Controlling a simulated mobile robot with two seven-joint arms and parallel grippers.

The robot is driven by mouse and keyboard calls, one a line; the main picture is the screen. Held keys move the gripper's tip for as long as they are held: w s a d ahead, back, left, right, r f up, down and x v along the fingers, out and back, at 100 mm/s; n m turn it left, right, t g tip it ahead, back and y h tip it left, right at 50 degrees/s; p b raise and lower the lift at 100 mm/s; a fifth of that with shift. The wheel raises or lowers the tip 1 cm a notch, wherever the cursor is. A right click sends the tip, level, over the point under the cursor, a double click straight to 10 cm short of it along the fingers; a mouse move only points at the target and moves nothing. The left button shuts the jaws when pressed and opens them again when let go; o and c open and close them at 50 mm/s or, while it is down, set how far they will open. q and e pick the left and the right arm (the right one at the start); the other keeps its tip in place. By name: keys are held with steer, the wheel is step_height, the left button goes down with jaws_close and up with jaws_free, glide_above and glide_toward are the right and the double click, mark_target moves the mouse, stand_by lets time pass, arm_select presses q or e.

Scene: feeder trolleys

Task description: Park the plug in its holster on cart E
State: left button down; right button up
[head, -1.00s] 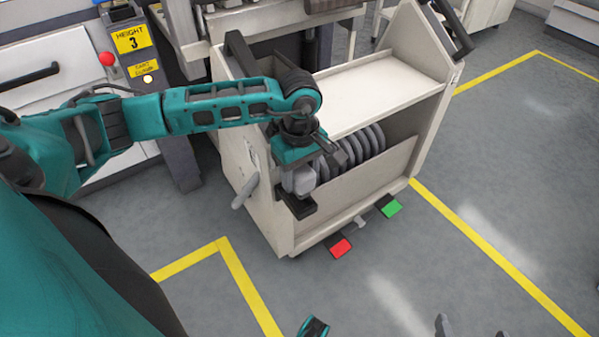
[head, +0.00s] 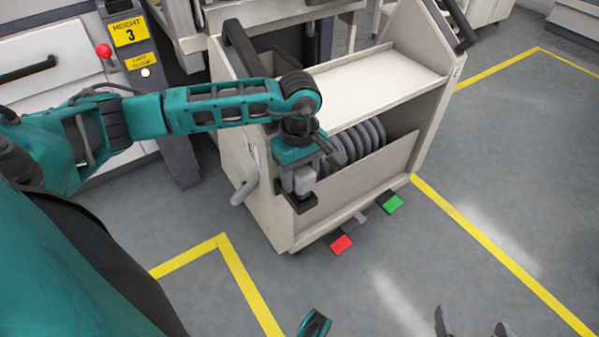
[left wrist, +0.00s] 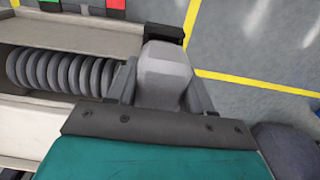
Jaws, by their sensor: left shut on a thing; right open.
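My left gripper (head: 304,184) is shut on the grey plug (head: 303,180) at the left side of the cream cart (head: 350,197). In the left wrist view the plug (left wrist: 166,75) sits between the two grey fingers (left wrist: 164,92). A ribbed grey hose (left wrist: 62,72) extends from beside the plug across the cart's open bay. A black bracket-like piece (head: 305,204), perhaps the holster, shows just below the plug. I cannot tell whether the plug touches it or is seated. No cart letter is legible. My right gripper (head: 472,327) is open and empty at the bottom edge.
Red (head: 341,243) and green (head: 391,203) pedals stick out at the cart's foot. A grey lever (head: 243,192) is on its left side. A station with a yellow height sign (head: 130,32) stands at the left. The floor to the right is clear.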

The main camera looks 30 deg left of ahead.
arm_select(q)
steer(key=shift+f, duration=0.6)
steer(key=shift+f+b, duration=0.45)
steer(key=shift+f, duration=0.1)
stand_by(0.3)
steer(key=shift+c, duration=1.8)
jaws_free()
